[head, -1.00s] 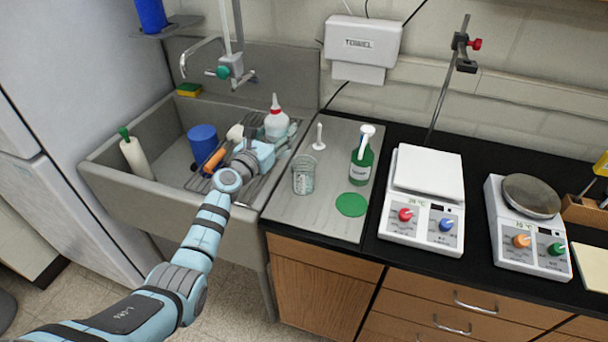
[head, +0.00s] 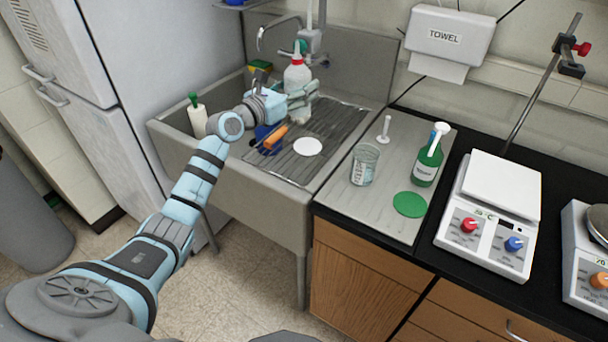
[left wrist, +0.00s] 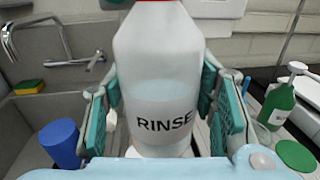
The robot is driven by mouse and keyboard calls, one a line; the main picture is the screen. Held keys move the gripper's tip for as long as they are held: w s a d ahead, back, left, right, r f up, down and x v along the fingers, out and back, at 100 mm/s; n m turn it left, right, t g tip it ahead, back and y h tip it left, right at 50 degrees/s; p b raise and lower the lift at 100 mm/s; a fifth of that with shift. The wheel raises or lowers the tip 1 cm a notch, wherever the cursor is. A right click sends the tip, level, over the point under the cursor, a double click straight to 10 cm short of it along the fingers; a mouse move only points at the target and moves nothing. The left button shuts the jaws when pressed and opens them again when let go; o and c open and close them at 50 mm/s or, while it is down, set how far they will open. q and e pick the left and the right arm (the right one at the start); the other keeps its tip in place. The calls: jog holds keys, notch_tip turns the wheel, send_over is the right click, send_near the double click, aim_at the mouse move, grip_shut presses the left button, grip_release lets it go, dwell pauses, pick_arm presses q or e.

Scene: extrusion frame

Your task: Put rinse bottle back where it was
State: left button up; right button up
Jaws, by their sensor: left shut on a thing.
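The rinse bottle (head: 297,75) is white with a red cap. My left gripper (head: 302,95) is shut around its body, and the bottle is upright, seen above the back of the sink. In the left wrist view the bottle (left wrist: 158,70) stands between the two teal finger pads, with its RINSE label facing me. A white round disc (head: 308,146) lies bare on the ribbed drain rack (head: 335,125). How high the bottle is above the sink I cannot tell. My right gripper is not in view.
A faucet (head: 300,45) stands behind. On the steel board right are a glass beaker (head: 364,164), a green bottle (head: 427,165) and a green disc (head: 409,204).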

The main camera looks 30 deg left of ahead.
aim_at(303, 112)
pick_arm(q)
jog(key=shift+h, duration=0.3)
jog(key=f+b, duration=0.1)
jog(key=f, duration=0.1)
jog(key=d+f+b, duration=0.1)
jog(key=f, duration=0.1)
jog(key=f+b, duration=0.1)
jog(key=f, duration=0.1)
jog(key=shift+s+d+f, duration=0.1)
jog(key=shift+s+d, duration=0.1)
jog(key=shift+s, duration=0.05)
notch_tip(303, 112, down, 14)
jog(key=b, duration=0.8)
jog(key=shift+r, duration=0.2)
jog(key=shift+w+r, duration=0.1)
jog(key=shift+a, duration=0.1)
jog(key=o, duration=1.5)
